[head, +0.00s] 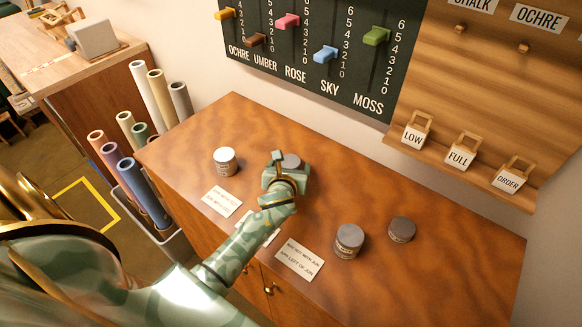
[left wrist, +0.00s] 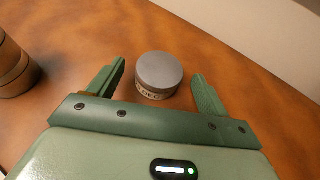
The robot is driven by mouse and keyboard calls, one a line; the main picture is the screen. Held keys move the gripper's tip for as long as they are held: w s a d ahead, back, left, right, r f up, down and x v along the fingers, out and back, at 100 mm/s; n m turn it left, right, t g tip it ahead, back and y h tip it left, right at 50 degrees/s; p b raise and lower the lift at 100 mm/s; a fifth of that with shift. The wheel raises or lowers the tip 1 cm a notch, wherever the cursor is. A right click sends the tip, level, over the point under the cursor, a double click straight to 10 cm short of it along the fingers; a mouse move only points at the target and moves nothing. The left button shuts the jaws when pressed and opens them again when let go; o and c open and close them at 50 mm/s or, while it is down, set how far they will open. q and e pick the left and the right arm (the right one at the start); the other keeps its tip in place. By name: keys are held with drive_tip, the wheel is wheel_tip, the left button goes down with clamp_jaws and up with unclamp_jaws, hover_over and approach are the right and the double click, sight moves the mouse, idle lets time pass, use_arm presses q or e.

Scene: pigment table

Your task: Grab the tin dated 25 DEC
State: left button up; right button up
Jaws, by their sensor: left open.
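My left gripper (head: 287,165) is open over the table, with a grey-lidded tin (head: 291,160) at its fingers, partly hidden by the hand. In the left wrist view this low tin (left wrist: 160,72) stands upright between the two open fingers (left wrist: 159,82), with a gap on both sides. Its label seems to read DEC; the day number is too small to tell. Other tins are a pale one (head: 224,162) at the left, a taller grey-lidded one (head: 348,241) and a low dark one (head: 401,230) at the right. Their dates are not legible. My right gripper does not show.
White printed cards (head: 222,201) (head: 299,259) lie along the front of the wooden table (head: 440,270). A slider board (head: 310,50) and a peg panel with tags (head: 460,155) are behind. A bin of rolled tubes (head: 145,190) stands left. In the left wrist view another tin (left wrist: 14,66) is at the left edge.

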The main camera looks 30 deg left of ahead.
sight(289, 167)
use_arm(q)
drive_tip(key=x, duration=0.3)
drive_tip(key=shift+f+b, duration=0.15)
drive_tip(key=shift+b, duration=0.25)
drive_tip(key=shift+s, duration=0.1)
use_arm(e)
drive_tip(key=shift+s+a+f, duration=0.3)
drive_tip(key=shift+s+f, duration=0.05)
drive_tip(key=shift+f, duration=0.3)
use_arm(q)
drive_tip(key=c, duration=1.1)
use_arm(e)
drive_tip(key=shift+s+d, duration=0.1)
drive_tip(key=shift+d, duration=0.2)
use_arm(q)
drive_tip(key=shift+r, duration=0.2)
